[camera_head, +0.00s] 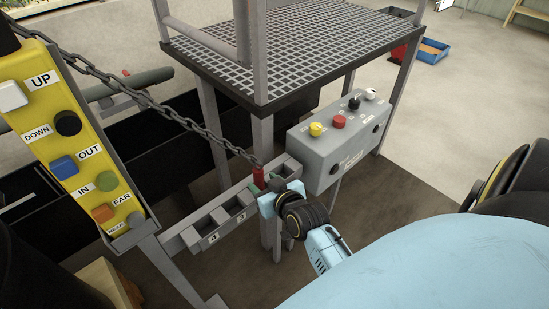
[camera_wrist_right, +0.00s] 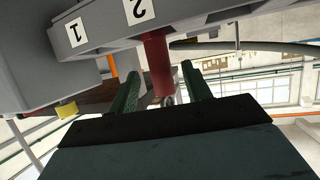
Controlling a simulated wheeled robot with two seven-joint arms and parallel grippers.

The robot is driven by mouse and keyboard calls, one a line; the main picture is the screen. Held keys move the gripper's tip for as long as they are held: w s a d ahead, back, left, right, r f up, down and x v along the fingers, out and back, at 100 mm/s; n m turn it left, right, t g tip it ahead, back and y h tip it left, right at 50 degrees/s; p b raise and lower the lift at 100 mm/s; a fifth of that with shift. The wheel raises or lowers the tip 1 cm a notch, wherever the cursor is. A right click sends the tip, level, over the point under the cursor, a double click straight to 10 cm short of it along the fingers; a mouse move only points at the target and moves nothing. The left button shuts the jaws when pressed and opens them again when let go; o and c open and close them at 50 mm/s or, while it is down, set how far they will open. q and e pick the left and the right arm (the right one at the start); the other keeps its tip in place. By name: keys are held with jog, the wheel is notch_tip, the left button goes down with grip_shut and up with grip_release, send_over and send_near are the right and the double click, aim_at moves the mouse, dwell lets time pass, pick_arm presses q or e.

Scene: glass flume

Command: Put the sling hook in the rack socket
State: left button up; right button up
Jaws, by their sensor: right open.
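The red sling hook (camera_head: 259,178) stands upright at the rack (camera_head: 215,221), its lower end hidden in the head view. In the wrist view, which is upside down, the hook's red body (camera_wrist_right: 158,62) projects from the rack beside the label 2 (camera_wrist_right: 138,10). It appears to sit in that socket, but its seating depth is hidden. My right gripper (camera_head: 268,195) is at the hook; in the wrist view its open fingers (camera_wrist_right: 160,88) lie on either side of the red body with gaps. My left gripper is not in view.
A chain (camera_head: 165,108) slopes from the upper left down to the hook. A yellow button panel (camera_head: 75,140) stands at the left. A grey control box (camera_head: 338,140) is close right of the rack, below a grated platform (camera_head: 290,45). Open floor lies to the right.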

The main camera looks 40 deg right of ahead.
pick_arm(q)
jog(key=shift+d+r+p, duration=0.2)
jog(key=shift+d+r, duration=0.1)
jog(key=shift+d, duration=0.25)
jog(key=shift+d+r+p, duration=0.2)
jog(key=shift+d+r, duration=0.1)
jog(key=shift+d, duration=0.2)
pick_arm(e)
jog(key=v, duration=0.6)
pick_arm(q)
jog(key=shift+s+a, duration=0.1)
pick_arm(e)
jog(key=shift+s+r, duration=0.1)
